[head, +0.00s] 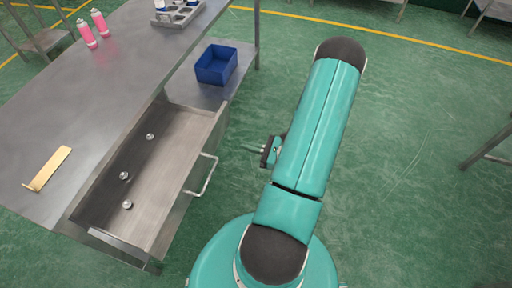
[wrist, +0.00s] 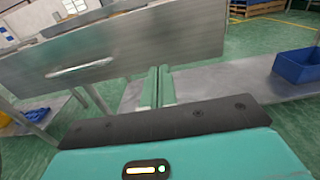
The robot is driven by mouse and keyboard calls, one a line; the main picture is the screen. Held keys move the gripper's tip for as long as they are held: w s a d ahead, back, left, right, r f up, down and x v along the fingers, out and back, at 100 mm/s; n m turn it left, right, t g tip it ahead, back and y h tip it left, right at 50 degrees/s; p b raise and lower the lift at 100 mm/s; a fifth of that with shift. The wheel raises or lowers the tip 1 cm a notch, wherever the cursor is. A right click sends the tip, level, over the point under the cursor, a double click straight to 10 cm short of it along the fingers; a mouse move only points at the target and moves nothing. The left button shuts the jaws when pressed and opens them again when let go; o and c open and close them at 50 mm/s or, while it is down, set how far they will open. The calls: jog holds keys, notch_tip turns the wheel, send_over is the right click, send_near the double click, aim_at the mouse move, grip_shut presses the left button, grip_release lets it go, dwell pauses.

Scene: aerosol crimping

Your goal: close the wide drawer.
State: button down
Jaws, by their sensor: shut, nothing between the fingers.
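The wide drawer (head: 162,178) is pulled out from under the steel workbench in the head view. A few small silver round pieces lie inside it. Its bar handle (head: 207,178) sticks out from the front panel. In the wrist view the drawer front (wrist: 180,42) fills the upper left, with the handle (wrist: 80,68) left of my fingers. My gripper (head: 246,148) is shut and empty, out in front of the drawer, apart from the handle. Its two fingers (wrist: 158,72) lie side by side in the wrist view.
A blue bin (head: 216,64) stands on the lower shelf beyond the drawer. The bench top (head: 100,95) holds a brass-coloured bar (head: 48,168), two pink cans (head: 93,27) and a grey rack (head: 178,14).

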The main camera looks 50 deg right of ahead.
aim_at(162, 128)
jog(key=x, duration=0.9)
jog(key=x, duration=2.5)
jog(key=shift+w+f, duration=0.1)
jog(key=shift+w, duration=0.25)
jog(key=shift+w+a, duration=0.2)
jog(key=shift+w, duration=0.15)
jog(key=shift+w+a, duration=0.1)
jog(key=shift+w, duration=0.05)
